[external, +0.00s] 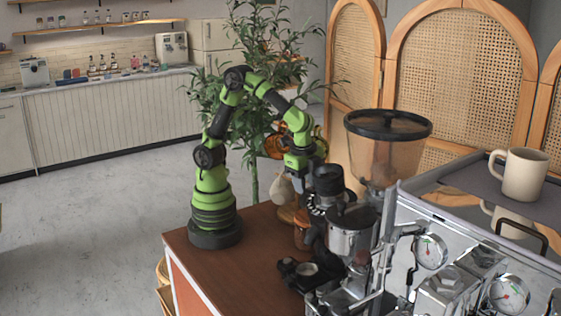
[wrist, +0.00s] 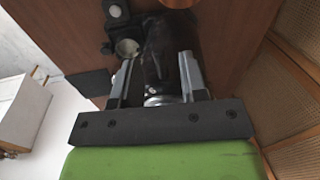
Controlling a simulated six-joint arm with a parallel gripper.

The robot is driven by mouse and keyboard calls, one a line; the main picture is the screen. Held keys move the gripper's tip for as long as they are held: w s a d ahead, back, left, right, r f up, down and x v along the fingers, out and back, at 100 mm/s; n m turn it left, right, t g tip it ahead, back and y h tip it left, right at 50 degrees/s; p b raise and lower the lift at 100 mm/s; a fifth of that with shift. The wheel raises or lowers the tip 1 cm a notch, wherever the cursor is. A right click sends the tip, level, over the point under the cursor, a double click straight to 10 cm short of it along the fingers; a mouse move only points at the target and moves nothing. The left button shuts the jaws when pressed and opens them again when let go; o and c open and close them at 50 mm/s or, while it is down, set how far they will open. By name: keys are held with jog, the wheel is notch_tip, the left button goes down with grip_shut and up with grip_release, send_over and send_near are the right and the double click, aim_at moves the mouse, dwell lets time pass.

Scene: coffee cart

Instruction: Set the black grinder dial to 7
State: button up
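The grinder stands at the counter's right side, with a clear brownish hopper (external: 378,155) under a black lid. A black cylindrical part (external: 328,180) with a ribbed collar is left of the hopper; I cannot tell whether this is the dial, and no number is readable. My gripper (wrist: 156,60) points down beside these parts in the external view, where its fingers are mostly hidden. In the wrist view its two grey fingers are spread wide, with a dark, blurred body between and beyond them. Contact with it cannot be made out.
A metal coffee machine with pressure gauges (external: 430,251) fills the right front. A cream mug (external: 523,174) stands on a dark tray at the right. A plant (external: 270,50) rises behind my arm. The brown counter (external: 240,270) is bare at front left.

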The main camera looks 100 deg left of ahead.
jog(key=shift+f, duration=0.55)
grip_shut()
